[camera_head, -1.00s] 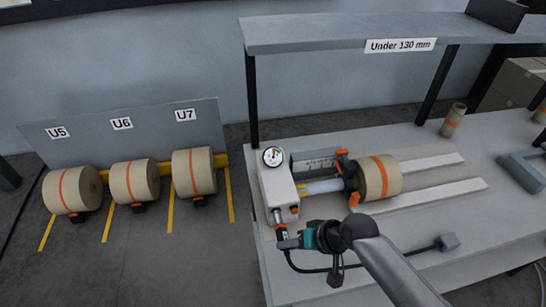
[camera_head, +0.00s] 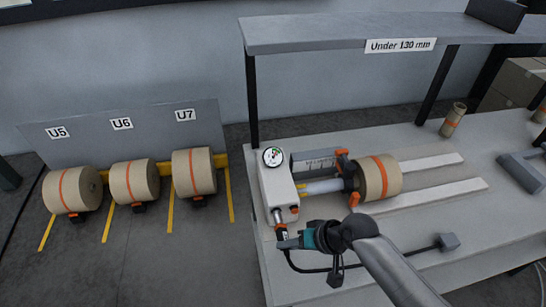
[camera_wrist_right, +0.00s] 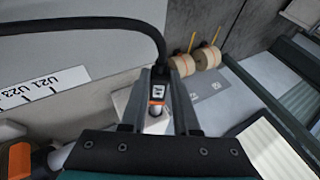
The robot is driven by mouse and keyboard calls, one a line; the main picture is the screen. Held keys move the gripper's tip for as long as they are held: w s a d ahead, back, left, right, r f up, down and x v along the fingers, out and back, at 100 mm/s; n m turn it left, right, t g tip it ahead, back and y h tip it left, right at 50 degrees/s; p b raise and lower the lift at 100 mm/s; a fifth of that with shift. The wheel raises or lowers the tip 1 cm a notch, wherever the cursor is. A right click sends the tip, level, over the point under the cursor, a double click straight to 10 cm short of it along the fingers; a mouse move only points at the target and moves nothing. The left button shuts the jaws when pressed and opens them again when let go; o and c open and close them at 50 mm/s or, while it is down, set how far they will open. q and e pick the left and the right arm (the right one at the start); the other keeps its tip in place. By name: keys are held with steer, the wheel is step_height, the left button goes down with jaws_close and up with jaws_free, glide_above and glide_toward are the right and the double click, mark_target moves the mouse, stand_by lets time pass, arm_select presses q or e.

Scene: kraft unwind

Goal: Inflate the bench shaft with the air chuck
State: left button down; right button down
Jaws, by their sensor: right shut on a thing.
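The bench shaft (camera_head: 322,186) lies across the bench, with its left end at a pale block and a kraft roll (camera_head: 382,178) with an orange band around it. A round gauge (camera_head: 272,156) sits on top of the block; its reading is too small to tell. My left gripper is not in view.
A shelf (camera_head: 350,32) labelled "Under 130 mm" spans above. A small tube (camera_head: 453,120) stands behind.

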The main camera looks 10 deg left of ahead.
steer(key=shift+w+r, duration=0.15)
steer(key=shift+s+d+p, duration=0.2)
steer(key=shift+s+p, duration=0.55)
steer(key=shift+p, duration=0.05)
steer(key=s+p, duration=0.1)
steer(key=s, duration=0.1)
steer(key=s+d+p, duration=0.1)
steer(key=s+p, duration=0.1)
steer(key=shift+s+d, duration=0.15)
steer(key=shift+s, duration=0.05)
